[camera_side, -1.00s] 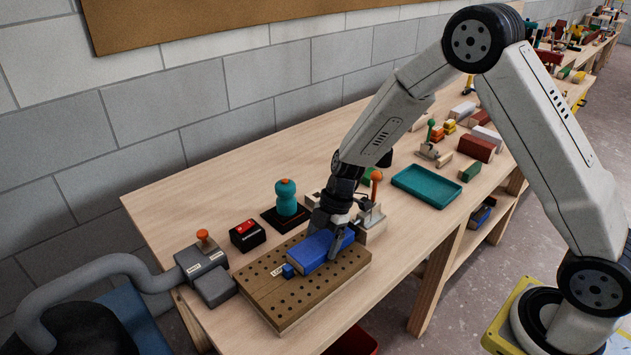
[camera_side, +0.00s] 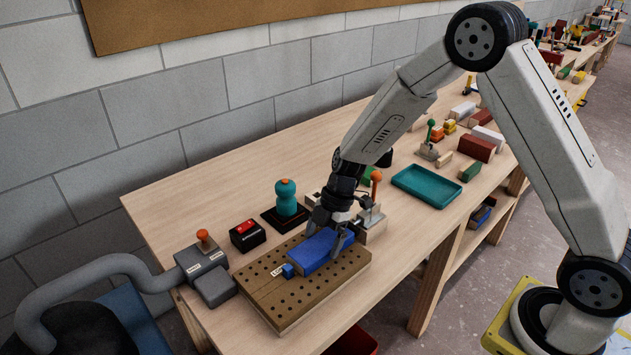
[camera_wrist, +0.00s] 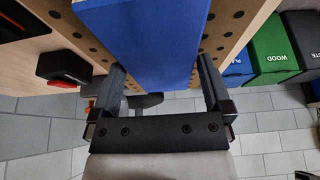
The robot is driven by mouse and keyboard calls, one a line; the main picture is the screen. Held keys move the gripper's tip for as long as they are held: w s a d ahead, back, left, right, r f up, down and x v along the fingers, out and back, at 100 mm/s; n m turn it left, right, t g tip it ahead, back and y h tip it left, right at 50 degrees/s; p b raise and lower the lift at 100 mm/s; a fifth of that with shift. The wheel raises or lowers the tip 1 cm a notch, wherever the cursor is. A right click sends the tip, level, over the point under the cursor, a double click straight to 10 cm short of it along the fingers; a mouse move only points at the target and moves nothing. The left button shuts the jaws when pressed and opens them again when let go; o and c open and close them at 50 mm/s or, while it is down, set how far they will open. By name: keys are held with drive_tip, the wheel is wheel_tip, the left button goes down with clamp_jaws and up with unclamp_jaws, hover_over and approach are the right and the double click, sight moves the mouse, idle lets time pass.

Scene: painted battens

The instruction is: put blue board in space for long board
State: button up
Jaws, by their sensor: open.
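My gripper (camera_side: 338,232) is at the board's far right end. In the wrist view the blue board (camera_wrist: 140,42) extends up between the spread fingers of my gripper (camera_wrist: 163,85), with gaps on both sides. The gripper is open and not holding the board. The board's far right end is partly hidden by the gripper in the side view.
An orange-knobbed clamp (camera_side: 374,196) stands right behind the gripper. A black-and-red box (camera_side: 247,235), a teal knobbed object (camera_side: 286,198) and a grey hose fixture (camera_side: 207,272) stand around the pegboard.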

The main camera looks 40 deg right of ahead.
sight(327, 240)
drive_tip(key=shift+d+r, duration=0.2)
drive_tip(key=shift+r, duration=0.25)
wheel_tip(327, 240, up, 8)
drive_tip(key=shift+d+r, duration=0.2)
drive_tip(key=shift+d, duration=0.1)
drive_tip(key=shift+s, duration=0.1)
idle(0.4)
drive_tip(key=s+d+m+t+h, duration=0.1)
drive_tip(key=s+d+m+h, duration=0.1)
drive_tip(key=s+m, duration=0.5)
drive_tip(key=s+d+m+t+h, duration=0.1)
drive_tip(key=s+d+m+h, duration=0.1)
drive_tip(key=s+m, duration=0.5)
drive_tip(key=shift+s+d+f+m+t, duration=0.3)
drive_tip(key=shift+d+m, duration=0.45)
drive_tip(key=shift+m, duration=1.25)
